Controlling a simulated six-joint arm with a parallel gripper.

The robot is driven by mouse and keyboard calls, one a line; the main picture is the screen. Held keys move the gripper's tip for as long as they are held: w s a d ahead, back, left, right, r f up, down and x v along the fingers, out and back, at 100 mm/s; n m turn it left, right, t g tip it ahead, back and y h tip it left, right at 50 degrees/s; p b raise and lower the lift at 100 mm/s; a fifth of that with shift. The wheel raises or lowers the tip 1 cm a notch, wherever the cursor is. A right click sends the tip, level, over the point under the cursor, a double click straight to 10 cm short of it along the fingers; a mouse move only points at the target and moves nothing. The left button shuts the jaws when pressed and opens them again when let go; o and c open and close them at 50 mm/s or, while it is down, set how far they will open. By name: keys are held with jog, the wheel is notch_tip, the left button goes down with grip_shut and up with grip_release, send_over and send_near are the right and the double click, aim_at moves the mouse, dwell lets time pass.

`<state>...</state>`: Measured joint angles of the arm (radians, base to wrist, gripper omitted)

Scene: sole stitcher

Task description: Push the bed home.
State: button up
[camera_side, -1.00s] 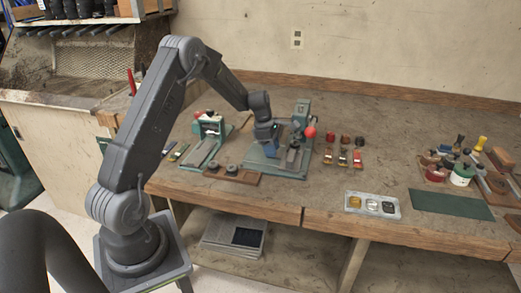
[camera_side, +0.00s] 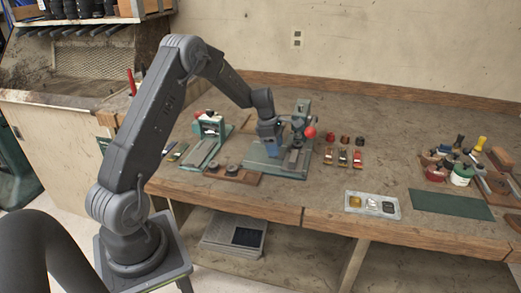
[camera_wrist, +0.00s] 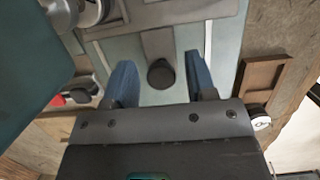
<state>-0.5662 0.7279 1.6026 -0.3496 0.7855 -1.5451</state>
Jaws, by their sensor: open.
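The green sole stitcher (camera_side: 302,122) stands on its base plate (camera_side: 262,168) on the bench, with a red ball knob (camera_side: 311,132) at its right. A grey sliding part (camera_side: 293,159), which looks like the bed, lies in front of the stitcher's column. My gripper (camera_side: 271,154) is low over the plate, left of that part. In the wrist view my gripper (camera_wrist: 160,62) is open, blue fingers apart. A dark round knob (camera_wrist: 161,74) on a grey bar (camera_wrist: 157,43) shows between them. I cannot tell whether either finger touches it.
A second green machine (camera_side: 208,138) stands to the left. A wooden block with dark knobs (camera_side: 232,175) lies at the front. Small red and metal pieces (camera_side: 343,156) are to the right, then a tray (camera_side: 371,206) and a green mat (camera_side: 450,204). The bench behind is clear.

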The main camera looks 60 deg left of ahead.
jog(key=shift+r, duration=2.75)
jog(key=s+a, duration=0.8)
jog(key=shift+s+a, duration=0.15)
jog(key=shift+s, duration=0.05)
jog(key=s+d+r+m+t+y, duration=0.1)
jog(key=s+d+r+m, duration=0.1)
jog(key=d+r+m, duration=0.65)
jog(key=s+d+r+m+y, duration=0.15)
jog(key=d+r+m, duration=0.3)
jog(key=d, duration=0.75)
jog(key=s+d+r+m+t, duration=0.2)
jog(key=s+d+m, duration=1)
jog(key=s+m, duration=0.2)
jog(key=shift+s+d+t, duration=0.25)
jog(key=shift+s+t, duration=0.05)
jog(key=shift+s, duration=0.3)
